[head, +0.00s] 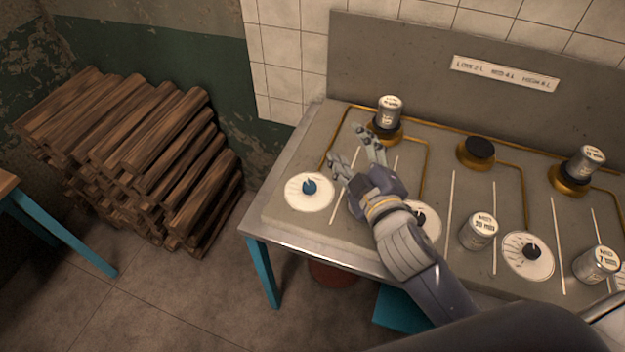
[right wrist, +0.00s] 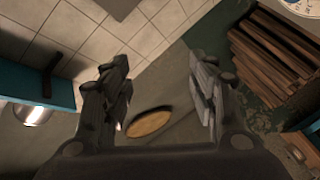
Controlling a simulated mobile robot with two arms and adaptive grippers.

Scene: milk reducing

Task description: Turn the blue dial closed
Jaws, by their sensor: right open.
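The blue dial (head: 310,187) is a small knob on a white marked disc (head: 296,203) at the left end of the grey stove top. My right gripper (head: 348,147) is open and empty. Its fingers are up and to the right of the blue dial, apart from it in the picture, in front of the left burner. In the right wrist view both fingers (right wrist: 158,92) are spread with nothing between them. Part of a white disc (right wrist: 300,6) shows at that view's top right corner. My left gripper is not in view.
A metal can (head: 389,111) stands on the left brass burner; another can (head: 586,163) is on the right burner. The middle burner (head: 477,152) is bare. More cans (head: 478,231) and a black-knobbed dial (head: 528,255) sit along the front. Stacked logs (head: 140,150) lie left, on the floor.

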